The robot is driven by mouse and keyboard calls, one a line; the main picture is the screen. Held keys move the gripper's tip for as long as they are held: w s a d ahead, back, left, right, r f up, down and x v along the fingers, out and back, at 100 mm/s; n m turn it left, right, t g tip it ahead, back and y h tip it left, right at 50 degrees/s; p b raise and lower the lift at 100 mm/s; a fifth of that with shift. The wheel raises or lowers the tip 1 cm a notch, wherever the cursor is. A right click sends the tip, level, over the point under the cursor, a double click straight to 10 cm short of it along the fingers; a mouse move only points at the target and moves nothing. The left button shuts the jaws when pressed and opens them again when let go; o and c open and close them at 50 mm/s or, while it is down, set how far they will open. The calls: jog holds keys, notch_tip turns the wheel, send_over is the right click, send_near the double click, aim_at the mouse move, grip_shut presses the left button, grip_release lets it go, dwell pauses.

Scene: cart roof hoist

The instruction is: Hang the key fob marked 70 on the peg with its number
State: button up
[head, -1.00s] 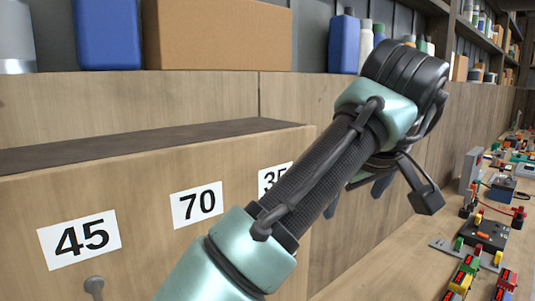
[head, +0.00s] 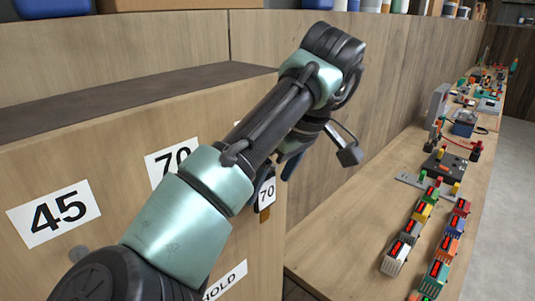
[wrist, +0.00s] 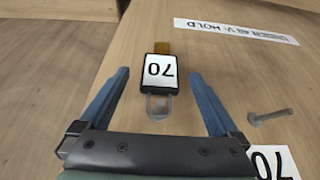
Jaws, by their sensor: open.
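The key fob marked 70 (wrist: 160,72), dark with a white face and a brown end, is at the wooden panel's right part, upright in the head view (head: 267,192). Its clear loop shows in the wrist view; what it hangs on is not clear. My gripper (wrist: 160,76) is open, its two blue fingers on either side of the fob, apart from it. The panel's 70 label (head: 168,164) is partly behind my arm. A grey peg (wrist: 270,117) by the 70 label (wrist: 272,163) is bare in the wrist view, to the fob's right.
A 45 label (head: 54,213) with a peg (head: 79,253) is at the panel's left. A HOLD label (head: 226,282) is low on the panel; it reads upside down in the wrist view (wrist: 235,31). The bench (head: 340,245) at right carries several coloured blocks and devices.

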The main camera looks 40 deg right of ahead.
aim_at(267, 186)
jog(key=shift+p+x, duration=0.55)
jog(key=shift+x, duration=1.5)
jog(key=shift+r, duration=0.1)
grip_shut()
jog(key=shift+r+p, duration=0.4)
jog(key=shift+s+d+r, duration=0.1)
jog(key=shift+s+r, duration=0.1)
jog(key=shift+s, duration=0.55)
jog(key=shift+s+r, duration=0.15)
jog(key=shift+s, duration=0.65)
jog(key=shift+s+d+r, duration=0.1)
jog(key=shift+s+r, duration=0.1)
jog(key=shift+s, duration=0.55)
